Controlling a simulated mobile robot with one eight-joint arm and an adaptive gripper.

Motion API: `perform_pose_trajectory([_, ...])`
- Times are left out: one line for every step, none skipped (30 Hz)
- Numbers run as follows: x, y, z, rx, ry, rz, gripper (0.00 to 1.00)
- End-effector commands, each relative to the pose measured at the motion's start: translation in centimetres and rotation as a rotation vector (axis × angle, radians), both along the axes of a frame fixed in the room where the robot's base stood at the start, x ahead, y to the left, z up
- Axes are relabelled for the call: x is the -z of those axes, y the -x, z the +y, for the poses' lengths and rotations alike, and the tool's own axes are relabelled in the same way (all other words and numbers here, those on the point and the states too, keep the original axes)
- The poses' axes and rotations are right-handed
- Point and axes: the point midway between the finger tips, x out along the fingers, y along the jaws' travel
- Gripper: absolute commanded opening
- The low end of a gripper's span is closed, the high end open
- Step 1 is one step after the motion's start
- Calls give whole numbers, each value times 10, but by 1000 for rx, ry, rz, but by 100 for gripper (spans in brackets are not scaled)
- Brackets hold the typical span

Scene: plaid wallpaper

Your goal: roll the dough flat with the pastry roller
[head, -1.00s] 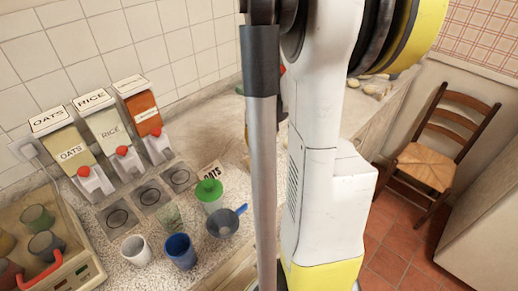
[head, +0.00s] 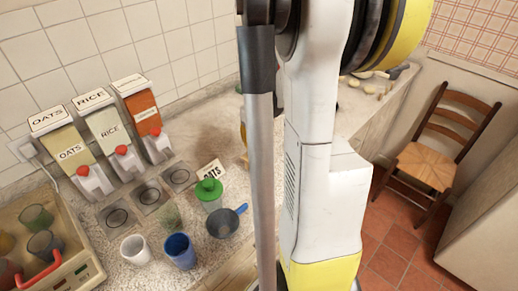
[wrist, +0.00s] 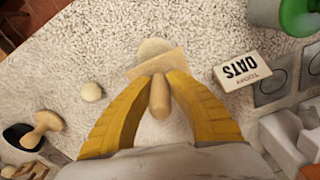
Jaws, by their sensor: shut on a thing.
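In the wrist view my gripper (wrist: 160,82) has its yellow fingers shut on the short wooden handle (wrist: 159,100) of the pastry roller. The roller's wooden barrel (wrist: 158,64) lies crosswise just beyond the fingertips. A pale rounded piece of dough (wrist: 153,45) shows beyond the barrel, and the barrel hides its near part. I cannot tell how hard the barrel presses on it. A pale patch shows between the fingers, partly hidden by the handle. In the head view my arm hides the roller and the dough.
A small pale ball (wrist: 91,92) and a wooden tool (wrist: 42,128) lie left of the fingers in the wrist view. An OATS card (wrist: 241,72) stands to the right. Dispensers (head: 107,132), a green-lidded jar (head: 209,194) and a blue cup (head: 180,251) are on the head view's left.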

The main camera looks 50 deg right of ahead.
Motion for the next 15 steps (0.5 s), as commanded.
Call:
perform_pose_trajectory([0, 0, 0, 0, 0, 0, 0])
perform_pose_trajectory([0, 0, 0, 0, 0, 0, 0])
perform_pose_trajectory([0, 0, 0, 0, 0, 0, 0])
perform_pose_trajectory([0, 0, 0, 0, 0, 0, 0])
perform_pose_trajectory([0, 0, 0, 0, 0, 0, 0])
perform_pose_trajectory([-1, 0, 0, 0, 0, 0, 0])
perform_pose_trajectory([-3, 0, 0, 0, 0, 0, 0])
perform_pose_trajectory([-4, 0, 0, 0, 0, 0, 0])
perform_pose_trajectory([-7, 0, 0, 0, 0, 0, 0])
perform_pose_trajectory([-10, 0, 0, 0, 0, 0, 0])
perform_pose_trajectory([-13, 0, 0, 0, 0, 0, 0])
perform_pose_trajectory([-18, 1, 0, 0, 0, 0, 0])
perform_pose_trajectory([-21, 0, 0, 0, 0, 0, 0])
perform_pose_trajectory([-25, 1, 0, 0, 0, 0, 0])
perform_pose_trajectory([-29, 1, 0, 0, 0, 0, 0])
